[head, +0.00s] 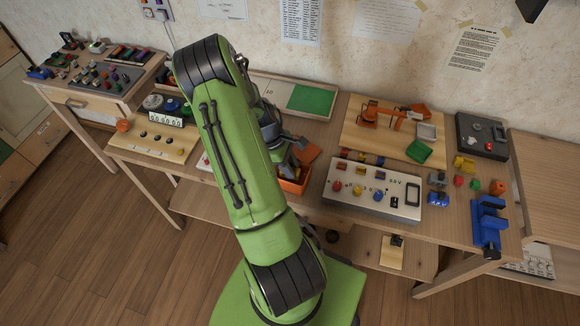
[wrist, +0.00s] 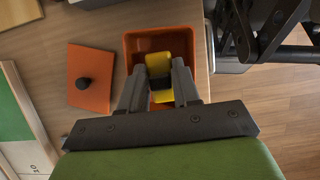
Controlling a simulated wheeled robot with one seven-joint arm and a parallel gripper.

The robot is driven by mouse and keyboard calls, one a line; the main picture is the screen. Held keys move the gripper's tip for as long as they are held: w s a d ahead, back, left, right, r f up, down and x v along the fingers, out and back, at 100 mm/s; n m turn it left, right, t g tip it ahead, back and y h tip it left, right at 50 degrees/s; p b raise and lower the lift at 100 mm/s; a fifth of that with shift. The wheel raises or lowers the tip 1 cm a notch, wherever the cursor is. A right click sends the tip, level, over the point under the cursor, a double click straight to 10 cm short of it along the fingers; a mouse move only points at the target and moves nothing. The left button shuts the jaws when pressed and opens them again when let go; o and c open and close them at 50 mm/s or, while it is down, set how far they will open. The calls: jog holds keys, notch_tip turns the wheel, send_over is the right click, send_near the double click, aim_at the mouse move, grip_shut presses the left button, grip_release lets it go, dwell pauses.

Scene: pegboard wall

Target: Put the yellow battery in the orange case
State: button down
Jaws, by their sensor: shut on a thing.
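In the wrist view my gripper (wrist: 160,82) is shut on the yellow battery (wrist: 159,60), which has a dark band around its middle. The battery is over the open orange case (wrist: 189,38) and lies within its outline. I cannot tell whether it touches the case floor. In the head view the orange case (head: 292,186) is partly hidden behind my green arm, and the battery and fingertips cannot be made out there. An orange lid (wrist: 92,82) with a dark knob lies on the table beside the case.
A control panel (head: 372,190) with knobs stands right of the case. Behind it is a board with a small orange robot arm model (head: 385,114) and a green tray (head: 419,151). A blue vise (head: 488,222) sits at the right table edge. The case is near the table's edge.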

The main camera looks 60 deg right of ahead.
jog(key=shift+f+b, duration=0.45)
jog(key=shift+f, duration=0.1)
jog(key=c, duration=1.1)
grip_release()
jog(key=shift+r, duration=0.15)
